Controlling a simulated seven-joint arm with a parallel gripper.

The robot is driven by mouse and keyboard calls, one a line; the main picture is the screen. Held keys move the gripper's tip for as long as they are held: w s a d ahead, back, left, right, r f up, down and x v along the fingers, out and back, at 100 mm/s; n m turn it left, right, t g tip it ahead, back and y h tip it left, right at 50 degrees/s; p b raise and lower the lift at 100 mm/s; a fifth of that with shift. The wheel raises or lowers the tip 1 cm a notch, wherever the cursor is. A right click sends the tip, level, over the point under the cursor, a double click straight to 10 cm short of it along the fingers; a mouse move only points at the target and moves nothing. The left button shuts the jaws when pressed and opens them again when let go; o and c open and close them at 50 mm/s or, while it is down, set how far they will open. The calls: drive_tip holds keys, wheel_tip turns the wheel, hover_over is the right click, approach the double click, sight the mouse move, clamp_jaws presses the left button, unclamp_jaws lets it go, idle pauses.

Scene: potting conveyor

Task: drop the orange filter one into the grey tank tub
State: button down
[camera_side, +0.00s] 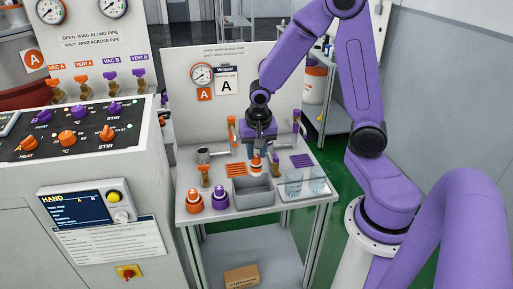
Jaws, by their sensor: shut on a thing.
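My purple gripper (259,154) points down above the back part of the small table. It is shut on a small orange-and-white piece (257,166), which looks like the orange filter and hangs between and below the fingers. The grey tank tub (256,199) is an open rectangular box just in front of and below the piece in the picture. The piece appears over or just behind the tub's back rim; I cannot tell which. The part of the tub behind its front wall shows as empty.
Behind are an orange slotted mat (236,169), a purple slotted mat (302,160), a metal cup (203,156) and upright orange (231,131) and purple (297,121) pieces.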

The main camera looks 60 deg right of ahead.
drive_tip(key=c, duration=0.8)
unclamp_jaws()
drive_tip(key=r, duration=0.5)
drive_tip(key=s+a+r, duration=0.1)
drive_tip(key=r, duration=0.5)
drive_tip(key=s+a+r, duration=0.1)
drive_tip(key=r, duration=0.5)
drive_tip(key=shift+s+a, duration=0.2)
drive_tip(key=shift+s, duration=0.05)
drive_tip(key=s+a+f+n, duration=0.3)
drive_tip(key=s+n, duration=0.3)
drive_tip(key=n, duration=0.1)
drive_tip(key=s+a+f+n+g+y, duration=0.1)
drive_tip(key=s+a+f+n, duration=0.1)
drive_tip(key=s+n, duration=0.4)
drive_tip(key=s+a+f+n+y, duration=0.1)
drive_tip(key=s+a+f+n, duration=0.2)
drive_tip(key=s+n, duration=0.3)
drive_tip(key=shift+s+a+f+n, duration=0.15)
drive_tip(key=shift+a+n, duration=0.2)
drive_tip(key=shift+n, duration=0.3)
drive_tip(key=shift+s+a+f+n, duration=0.15)
drive_tip(key=shift+a+n, duration=0.15)
drive_tip(key=shift+n, duration=0.35)
